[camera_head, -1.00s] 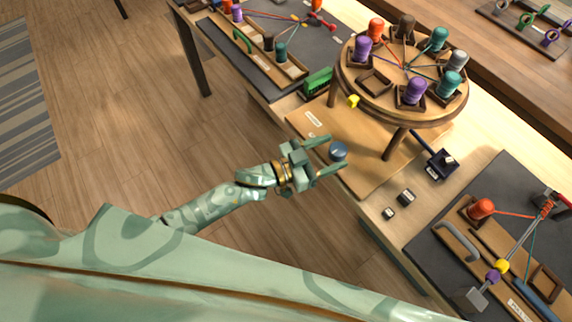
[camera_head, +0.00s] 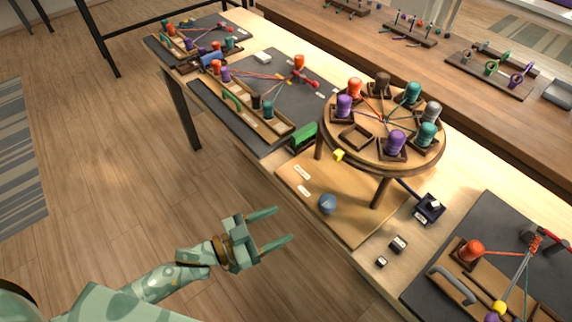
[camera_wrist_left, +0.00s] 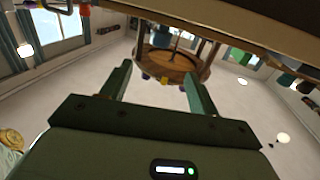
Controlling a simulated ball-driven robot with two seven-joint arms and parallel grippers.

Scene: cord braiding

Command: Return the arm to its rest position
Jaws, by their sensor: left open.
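My left gripper (camera_head: 284,226) is open and empty in the head view. It hangs over the floor, off the front edge of the wooden table, left of the base board and apart from everything. In the left wrist view its two fingers (camera_wrist_left: 157,92) stand wide apart with nothing between them. The round braiding stand (camera_head: 384,128) rises on legs to the upper right and carries several coloured bobbins. It also shows beyond the fingers in the left wrist view (camera_wrist_left: 172,66). A blue ball-like knob (camera_head: 327,204) sits on the base board (camera_head: 350,222). My right gripper is out of view.
The table's (camera_head: 345,260) front edge runs diagonally right of my gripper. A grey mat with a bobbin rack (camera_head: 240,113) lies at the upper left, another mat (camera_head: 489,218) at the lower right. A dark blue block (camera_head: 429,208) lies by the stand. The floor (camera_head: 120,190) at left is clear.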

